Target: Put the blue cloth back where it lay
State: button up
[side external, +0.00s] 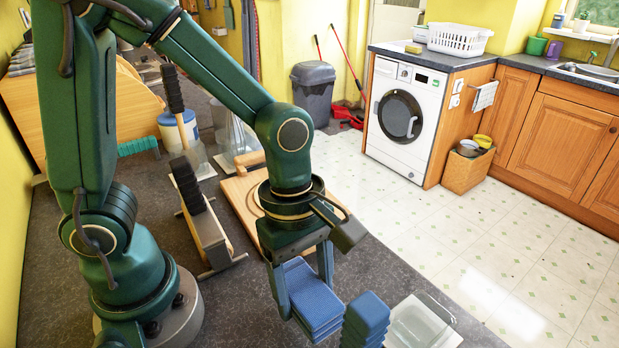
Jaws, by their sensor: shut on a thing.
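My gripper (304,294) points down near the bottom middle of the side view. It is shut on a blue cloth (316,306), folded in several layers, with one finger on its left and the other behind it. A second folded blue stack (366,316) is just to the right, with a narrow gap at the top. Its lower part is cut off by the picture's bottom edge. I cannot tell whether the held cloth touches the surface below.
A clear, shallow container (421,322) sits right of the second stack. A wooden board (243,200) lies behind my gripper. Left of it stands a wooden rack with black brushes (207,222).

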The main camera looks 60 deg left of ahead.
jog(key=shift+s+d+f, duration=0.15)
jog(key=shift+d+f, duration=0.3)
jog(key=shift+d, duration=0.25)
jog(key=shift+d+f, duration=0.1)
jog(key=shift+f, duration=1.9)
jog(key=shift+f, duration=0.1)
jog(key=o, duration=1.2)
